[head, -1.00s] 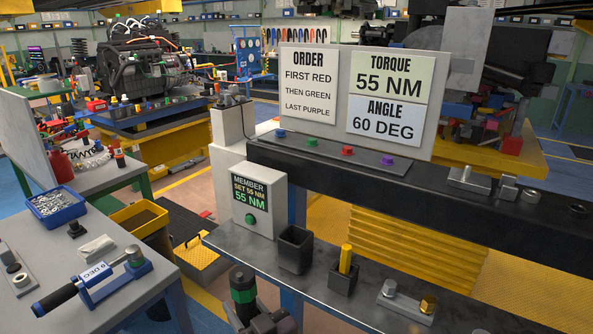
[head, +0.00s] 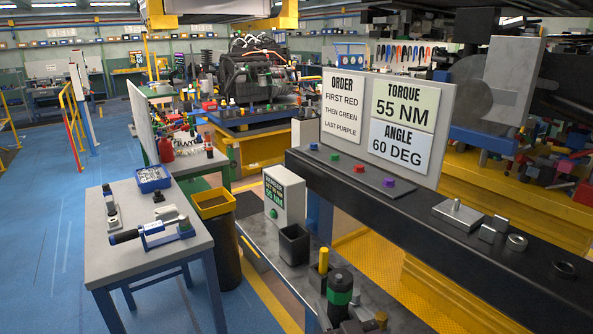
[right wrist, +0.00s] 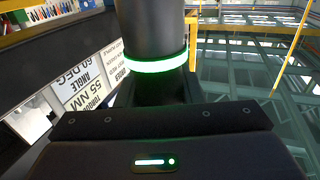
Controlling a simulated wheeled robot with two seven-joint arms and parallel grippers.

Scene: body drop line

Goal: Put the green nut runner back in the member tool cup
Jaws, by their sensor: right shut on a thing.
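The green nut runner (head: 340,296), a black cylinder with a green band, stands roughly upright in my right gripper (head: 348,324) at the bottom of the head view. In the right wrist view the nut runner (right wrist: 155,68) shows as a dark body with a glowing green ring. A black, open, empty-looking square cup (head: 294,246) stands on the grey shelf beside the member box (head: 284,198), left of and beyond the nut runner. The box's sign reads 55 NM. My left gripper is out of view.
A smaller cup with a yellow tool (head: 323,262) stands between the square cup and the nut runner, partly hidden. A black ledge (head: 410,212) with coloured buttons and a sign board runs behind. A grey table (head: 118,205) stands left, with blue floor around it.

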